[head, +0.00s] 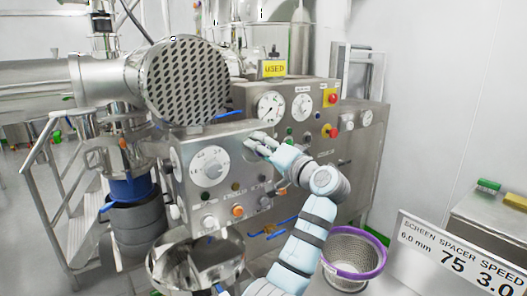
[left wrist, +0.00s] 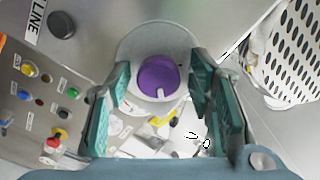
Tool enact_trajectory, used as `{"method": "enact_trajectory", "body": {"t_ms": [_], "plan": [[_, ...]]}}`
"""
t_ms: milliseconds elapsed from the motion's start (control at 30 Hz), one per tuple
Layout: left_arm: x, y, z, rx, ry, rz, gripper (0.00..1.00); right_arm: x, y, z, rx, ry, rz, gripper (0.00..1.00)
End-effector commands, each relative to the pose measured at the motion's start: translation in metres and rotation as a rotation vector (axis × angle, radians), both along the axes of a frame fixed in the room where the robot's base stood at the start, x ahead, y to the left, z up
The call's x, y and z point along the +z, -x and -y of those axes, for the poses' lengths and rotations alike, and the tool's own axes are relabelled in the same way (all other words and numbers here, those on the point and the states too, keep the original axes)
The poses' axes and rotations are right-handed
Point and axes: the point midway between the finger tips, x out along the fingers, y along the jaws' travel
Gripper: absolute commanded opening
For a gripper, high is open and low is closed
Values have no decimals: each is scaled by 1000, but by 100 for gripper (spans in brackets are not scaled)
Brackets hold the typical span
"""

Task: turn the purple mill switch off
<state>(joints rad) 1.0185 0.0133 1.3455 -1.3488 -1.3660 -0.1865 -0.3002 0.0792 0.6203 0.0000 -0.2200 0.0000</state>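The purple switch (left wrist: 157,76) is a round knob with a pale pointer mark on a grey round plate, seen in the left wrist view. My left gripper (left wrist: 160,88) is open, with one teal-padded finger on each side of the knob. Gaps show between the knob and both pads, so I see no grip on it. In the head view my left gripper (head: 261,143) is at the upper right of the steel control box (head: 222,187), and I cannot make out the purple switch there. My right gripper is not in view.
The box front carries a large white dial (head: 208,167) and an orange knob (head: 237,211). A panel with gauges (head: 270,107) and a red knob (head: 329,131) stands behind. A perforated steel drum end (head: 187,82) is at upper left. A purple-rimmed sieve (head: 352,268) is at lower right.

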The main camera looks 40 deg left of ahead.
Motion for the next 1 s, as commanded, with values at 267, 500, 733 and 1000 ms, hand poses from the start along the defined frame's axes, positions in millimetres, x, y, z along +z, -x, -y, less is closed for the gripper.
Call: {"method": "enact_trajectory", "body": {"t_ms": [267,500,733,1000], "plan": [[0,-1,1,-1,0,0,3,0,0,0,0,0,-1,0],[-1,-1,2,-4,6,20,3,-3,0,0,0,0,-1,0],[-2,-2,2,-5,32,111,3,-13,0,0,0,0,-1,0],[-3,-2,2,-5,94,317,3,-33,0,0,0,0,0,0]]}}
